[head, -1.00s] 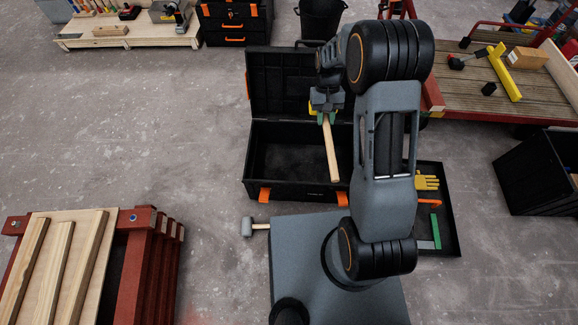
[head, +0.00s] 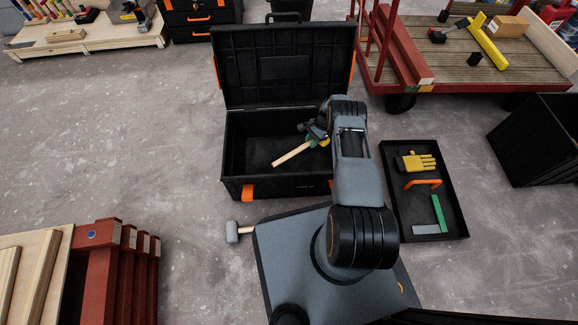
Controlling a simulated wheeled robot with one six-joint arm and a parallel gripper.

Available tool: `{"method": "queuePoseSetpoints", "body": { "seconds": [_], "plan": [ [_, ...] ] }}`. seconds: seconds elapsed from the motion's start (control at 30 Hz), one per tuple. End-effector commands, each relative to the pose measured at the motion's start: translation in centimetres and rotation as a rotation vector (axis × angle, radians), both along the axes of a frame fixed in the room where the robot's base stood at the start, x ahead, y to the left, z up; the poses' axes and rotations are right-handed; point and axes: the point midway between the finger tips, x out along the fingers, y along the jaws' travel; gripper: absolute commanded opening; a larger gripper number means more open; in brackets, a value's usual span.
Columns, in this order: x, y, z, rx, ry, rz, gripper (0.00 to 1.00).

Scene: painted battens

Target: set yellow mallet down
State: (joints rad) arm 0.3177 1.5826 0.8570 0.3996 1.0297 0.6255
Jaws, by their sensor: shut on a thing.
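The yellow mallet (head: 291,155) is in my gripper (head: 318,137). Its pale wooden handle points down and to the left, and only a little yellow of its head shows at the fingers. My gripper is shut on it near the head end. The mallet is seen over the inside of the open black toolbox (head: 228,150); I cannot tell whether it touches the box floor. My arm hides the right part of the box.
A grey mallet (head: 232,233) lies by my base. Red trestles (head: 110,265) stand lower left. A cart (head: 420,75) stands upper right.

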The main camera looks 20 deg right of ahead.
Motion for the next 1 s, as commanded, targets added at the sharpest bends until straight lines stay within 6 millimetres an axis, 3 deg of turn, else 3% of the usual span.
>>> {"method": "queuePoseSetpoints", "body": {
  "seconds": [0.03,0.1,0.27,0.37,0.8,1.0],
  "plan": [
    [-0.2,-0.4,-1.9,0.001,0.002,-0.038,0.00],
    [-0.4,-0.7,-3.4,0.004,0.001,-0.082,0.00],
    [-0.7,-1.1,-5.3,0.006,0.001,-0.146,0.00],
    [-0.9,-0.4,-5.7,0.007,0.002,-0.161,0.00],
    [-3.1,10.2,-5.9,0.007,0.002,-0.164,0.00],
    [-3.8,13.5,-6.0,0.006,0.001,-0.165,0.00]
  ]
}}
